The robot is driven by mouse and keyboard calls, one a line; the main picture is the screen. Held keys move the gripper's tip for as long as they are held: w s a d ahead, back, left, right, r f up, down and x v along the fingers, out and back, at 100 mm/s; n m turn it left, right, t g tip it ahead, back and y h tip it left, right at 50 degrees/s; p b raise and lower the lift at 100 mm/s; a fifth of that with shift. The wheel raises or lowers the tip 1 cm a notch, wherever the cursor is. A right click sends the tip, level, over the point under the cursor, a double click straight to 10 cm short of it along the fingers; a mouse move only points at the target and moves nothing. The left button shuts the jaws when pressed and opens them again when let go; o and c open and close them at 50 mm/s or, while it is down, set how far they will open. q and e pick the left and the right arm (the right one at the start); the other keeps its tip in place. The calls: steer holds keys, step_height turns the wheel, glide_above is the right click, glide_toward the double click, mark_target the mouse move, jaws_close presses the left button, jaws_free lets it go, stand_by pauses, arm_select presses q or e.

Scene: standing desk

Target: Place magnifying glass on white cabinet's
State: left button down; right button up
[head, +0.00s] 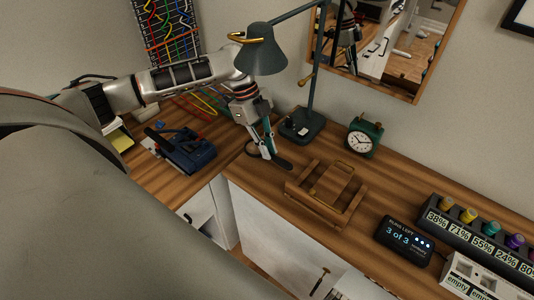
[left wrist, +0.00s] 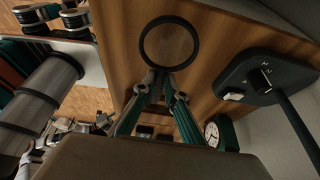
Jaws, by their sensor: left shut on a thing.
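My left gripper (head: 266,146) is over the desk's wooden top, below the lamp. I cannot tell whether the glass touches the wood. The white cabinet (head: 275,218) has its front under the wooden top. My right gripper is not in view.
A lamp (head: 262,54) hangs close above my left gripper, its base (head: 302,128) just to the right. A green clock (head: 363,138), a wooden holder (head: 313,207), a black display (head: 404,240) and a rack of bottles (head: 480,225) stand farther right. A blue device (head: 184,151) is left.

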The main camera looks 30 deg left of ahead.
arm_select(q)
step_height(320, 180, down, 3)
steer(key=shift+a+r, duration=0.1)
steer(key=c, duration=2.1)
jaws_free()
steer(key=p+v, duration=0.1)
steer(key=v, duration=1.1)
steer(key=shift+r+p, duration=0.1)
steer(key=shift+p, duration=0.3)
steer(key=shift+s, duration=0.1)
